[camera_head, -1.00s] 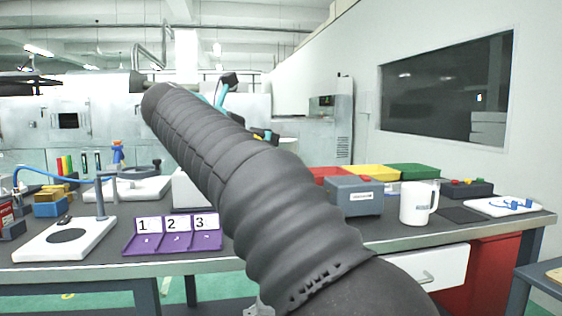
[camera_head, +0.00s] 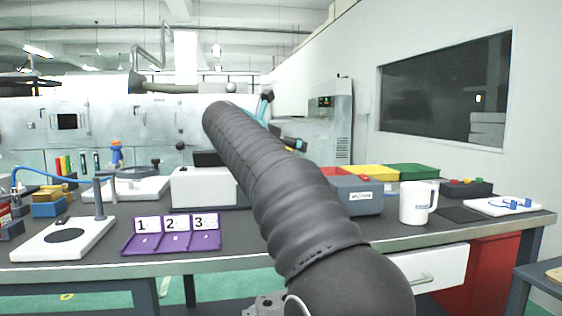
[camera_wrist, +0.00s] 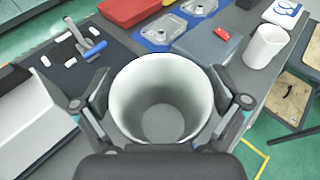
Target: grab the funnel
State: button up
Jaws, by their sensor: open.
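A white, round, open-topped vessel that narrows to a grey bottom, which I take for the funnel (camera_wrist: 160,72), fills the middle of the wrist view. I look down into its wide mouth. My gripper (camera_wrist: 161,98) is open, with one finger on each side of the vessel. I cannot tell whether the fingers touch it. In the head view my arm hides the vessel, and its lower outside is hidden in the wrist view.
A white mug (camera_head: 417,203) stands to the right beside a grey-blue box (camera_head: 354,196). A purple numbered tray (camera_head: 172,244) and a white stand base (camera_head: 62,240) are on the bench's left. A blue-handled tool (camera_wrist: 90,44) lies left of the vessel.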

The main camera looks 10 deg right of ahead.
jog(key=shift+w+d, duration=0.2)
jog(key=c, duration=1.1)
jog(key=shift+c, duration=0.2)
